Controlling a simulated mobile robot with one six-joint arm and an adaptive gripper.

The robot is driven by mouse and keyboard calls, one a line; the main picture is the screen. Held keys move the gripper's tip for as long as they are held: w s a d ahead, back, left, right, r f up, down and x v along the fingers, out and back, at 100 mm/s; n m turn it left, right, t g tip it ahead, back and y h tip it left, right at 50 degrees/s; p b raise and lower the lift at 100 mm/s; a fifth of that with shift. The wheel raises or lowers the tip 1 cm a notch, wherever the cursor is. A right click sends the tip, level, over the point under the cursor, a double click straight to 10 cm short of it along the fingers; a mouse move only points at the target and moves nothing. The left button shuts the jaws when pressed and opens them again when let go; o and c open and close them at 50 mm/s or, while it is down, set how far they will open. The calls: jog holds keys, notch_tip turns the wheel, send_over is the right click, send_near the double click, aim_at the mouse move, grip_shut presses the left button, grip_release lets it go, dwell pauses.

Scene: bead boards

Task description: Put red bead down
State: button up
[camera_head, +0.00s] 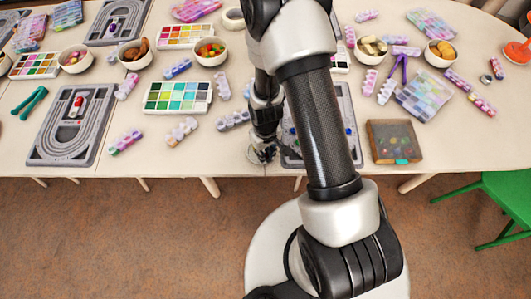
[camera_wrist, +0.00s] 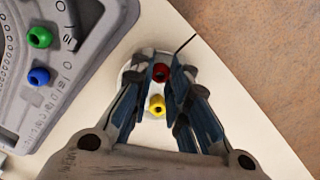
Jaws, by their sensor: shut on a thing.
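My gripper (camera_wrist: 162,74) is shut on the red bead (camera_wrist: 161,73), which sits between the fingertips in the wrist view. A yellow bead (camera_wrist: 157,104) lies below it in the picture, between the fingers, over a pale round dish (camera_wrist: 125,75) that the fingers partly hide. Whether the red bead touches the dish, I cannot tell. A grey bead board (camera_wrist: 88,62) to the left holds a green bead (camera_wrist: 39,37) and a blue bead (camera_wrist: 38,77). In the head view my gripper (camera_head: 262,153) is low at the table's front edge; the red bead cannot be made out there.
The table edge runs close on the right in the wrist view, with brown floor (camera_wrist: 265,50) beyond. In the head view a brown tray (camera_head: 374,128) stands right of the arm. Another grey bead board (camera_head: 47,142) and a palette (camera_head: 178,97) stand left. A green chair (camera_head: 505,195) is at right.

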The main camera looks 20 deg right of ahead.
jog(key=shift+f, duration=0.25)
jog(key=shift+s+f+b, duration=0.2)
jog(key=shift+f+b, duration=0.3)
jog(key=shift+b, duration=0.15)
jog(key=shift+o, duration=0.3)
jog(key=o, duration=0.5)
jog(key=shift+c, duration=0.2)
jog(key=shift+o, duration=0.9)
jog(key=shift+w+f, duration=0.15)
jog(key=shift+w, duration=0.15)
jog(key=shift+s, duration=0.1)
